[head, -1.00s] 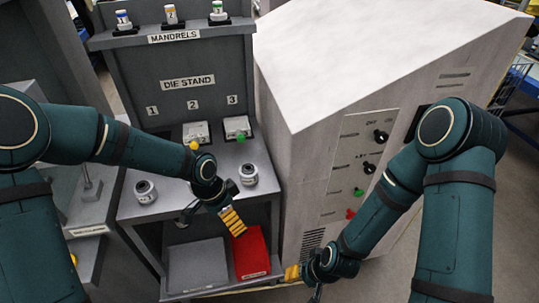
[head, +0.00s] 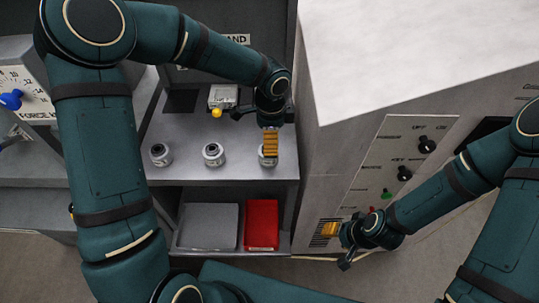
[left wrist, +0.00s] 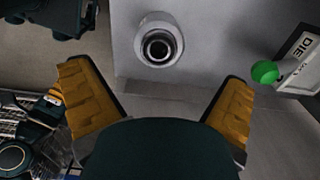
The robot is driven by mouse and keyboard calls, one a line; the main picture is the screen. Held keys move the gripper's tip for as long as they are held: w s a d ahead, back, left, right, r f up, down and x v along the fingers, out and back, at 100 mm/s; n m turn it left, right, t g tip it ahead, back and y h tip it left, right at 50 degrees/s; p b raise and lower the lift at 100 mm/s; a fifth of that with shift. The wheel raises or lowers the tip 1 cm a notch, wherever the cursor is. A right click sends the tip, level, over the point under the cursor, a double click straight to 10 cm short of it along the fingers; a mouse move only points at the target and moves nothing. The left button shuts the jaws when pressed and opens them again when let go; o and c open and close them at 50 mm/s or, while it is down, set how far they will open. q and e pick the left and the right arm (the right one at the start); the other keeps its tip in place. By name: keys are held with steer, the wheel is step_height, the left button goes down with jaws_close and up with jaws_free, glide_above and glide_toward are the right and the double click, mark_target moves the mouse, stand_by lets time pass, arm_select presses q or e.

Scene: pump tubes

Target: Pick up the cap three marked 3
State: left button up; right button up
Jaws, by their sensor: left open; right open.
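Three small pale caps with dark tops stand in a row on the grey shelf (head: 190,176) of the die stand: a left one (head: 159,154), a middle one (head: 213,154) and a right one (head: 264,160). I cannot read a number on any of them. My left gripper (head: 271,150) is open above the right cap and partly hides it. In the left wrist view a cap (left wrist: 159,40) stands upright beyond the open fingertips of my left gripper (left wrist: 150,78), apart from them. My right gripper (head: 328,233) is open and empty beside the white machine's front.
A die with a yellow knob (head: 217,112) sits behind the caps; one with a green knob (left wrist: 265,72) shows in the left wrist view. A grey tray (head: 208,225) and a red tray (head: 262,224) lie below the shelf. The white machine (head: 385,70) stands close on the right.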

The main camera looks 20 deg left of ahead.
mark_target(266, 162)
arm_select(q)
step_height(266, 162, down, 3)
steer(key=shift+r, duration=0.15)
steer(key=shift+s+a+f+b, duration=0.1)
steer(key=shift+a+f+b, duration=0.2)
steer(key=shift+f, duration=1.05)
steer(key=shift+s+a+f+b, duration=0.1)
steer(key=shift+f+b, duration=0.3)
steer(key=shift+f, duration=0.9)
steer(key=c, duration=1.4)
